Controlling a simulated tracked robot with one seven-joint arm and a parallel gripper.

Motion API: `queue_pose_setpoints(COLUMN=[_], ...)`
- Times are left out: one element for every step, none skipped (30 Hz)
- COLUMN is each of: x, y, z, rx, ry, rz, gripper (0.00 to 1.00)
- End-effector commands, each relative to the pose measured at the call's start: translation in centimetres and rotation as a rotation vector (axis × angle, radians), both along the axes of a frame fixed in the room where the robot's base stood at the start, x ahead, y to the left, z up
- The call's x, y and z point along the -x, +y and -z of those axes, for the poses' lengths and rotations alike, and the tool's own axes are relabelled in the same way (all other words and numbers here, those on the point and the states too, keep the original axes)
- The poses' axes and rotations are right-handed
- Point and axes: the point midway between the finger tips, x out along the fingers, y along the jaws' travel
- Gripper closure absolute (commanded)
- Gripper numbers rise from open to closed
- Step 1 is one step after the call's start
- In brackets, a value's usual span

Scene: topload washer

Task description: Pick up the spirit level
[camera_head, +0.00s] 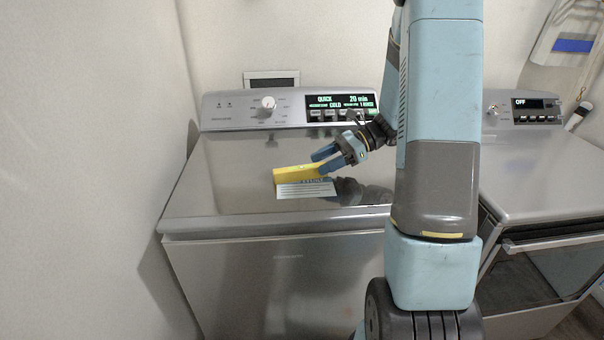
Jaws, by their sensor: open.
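The spirit level is a yellow bar (297,173) lying on top of the washer (230,190), left of the picture's middle. My gripper (318,162) is at its right end, with its blue fingers apart. One finger shows behind the bar and one near its front right. I cannot tell whether either finger touches it. The right end of the level is partly hidden by the fingers. A pale label with printed lines (305,190) lies just in front of the level on the lid.
The washer's control panel (290,107), with a knob and a lit display, rises behind the lid. A second machine (540,170) stands at the right, its display reading OFF. My arm covers the washer's right side. The lid left of the level is clear, with a wall beyond.

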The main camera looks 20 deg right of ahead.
Motion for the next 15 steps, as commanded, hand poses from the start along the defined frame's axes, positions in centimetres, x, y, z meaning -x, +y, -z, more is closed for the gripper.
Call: queue_pose_setpoints(x=[0.0,0.0,-0.1,-0.1,-0.1,-0.1,-0.2,-0.2,-0.2,-0.2,-0.2,-0.3,-0.3,-0.3,-0.3], y=[0.3,0.5,0.9,1.3,1.6,2.2,2.6,3.0,3.5,3.9,4.2,4.4,4.6,4.7,4.8], z=[0.1,0.1,0.2,0.3,0.4,0.6,0.7,0.9,1.1,1.2,1.4,1.5,1.6,1.6,1.7], rx=[0.000,0.000,-0.001,-0.001,-0.001,-0.001,-0.001,-0.001,-0.001,-0.001,-0.001,-0.001,0.000,0.000,0.000], ry=[0.000,0.000,0.001,0.000,0.001,0.001,0.002,0.002,0.002,0.002,0.001,0.001,0.000,-0.001,-0.001], rz=[-0.001,-0.001,-0.002,-0.003,-0.004,-0.004,-0.004,-0.004,-0.005,-0.005,-0.003,-0.002,-0.001,-0.001,-0.001], gripper=[0.43,0.43,0.43,0.43,0.43,0.43,0.43,0.43,0.43,0.43,0.43,0.43,0.43,0.43,0.43])
